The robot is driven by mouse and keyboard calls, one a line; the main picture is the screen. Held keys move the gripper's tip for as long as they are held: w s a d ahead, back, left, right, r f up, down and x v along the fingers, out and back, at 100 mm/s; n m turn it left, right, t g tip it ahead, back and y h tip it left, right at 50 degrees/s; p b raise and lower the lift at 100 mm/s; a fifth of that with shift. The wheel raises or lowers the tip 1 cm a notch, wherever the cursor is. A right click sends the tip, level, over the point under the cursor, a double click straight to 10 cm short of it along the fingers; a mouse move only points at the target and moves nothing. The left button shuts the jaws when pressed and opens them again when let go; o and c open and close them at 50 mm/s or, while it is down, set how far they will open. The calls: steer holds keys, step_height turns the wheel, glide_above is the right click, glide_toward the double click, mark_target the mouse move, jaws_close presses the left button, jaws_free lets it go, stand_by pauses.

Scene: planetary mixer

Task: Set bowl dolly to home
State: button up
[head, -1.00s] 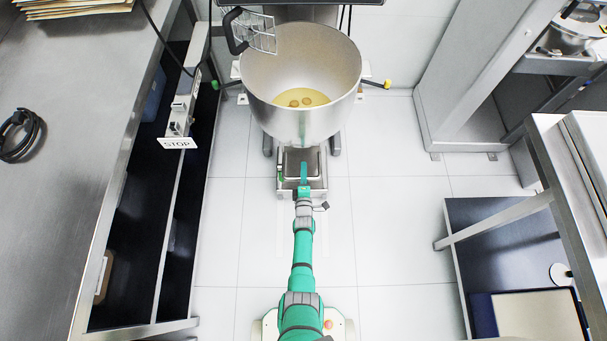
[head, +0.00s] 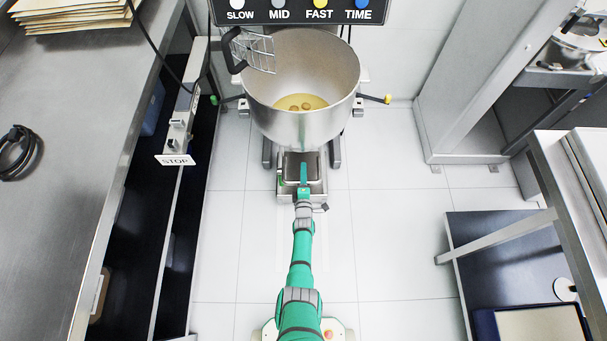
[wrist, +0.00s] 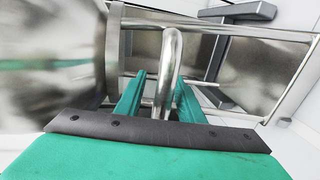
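The steel mixing bowl (head: 310,126) stands at the mixer with yellow liquid and two yolk-like blobs (head: 300,106) in it. The low wheeled dolly (head: 316,187) is under and in front of the bowl on the floor. My gripper (head: 303,172) is low over the dolly's near side. In the wrist view, a bent metal tube handle (wrist: 170,60) rises between the two green fingers of my gripper (wrist: 160,85). The fingers stand apart, with a gap visible beside the tube. The dolly's far side is hidden under the bowl.
The mixer's button panel (head: 300,13) is above the bowl, and a wire guard (head: 255,52) hangs over its rim. A dark shelf (head: 510,255) stands at right. The white floor (head: 400,240) is clear.

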steer(key=shift+s, duration=0.2)
steer(key=v, duration=1)
steer(key=shift+s, duration=0.35)
stand_by(0.5)
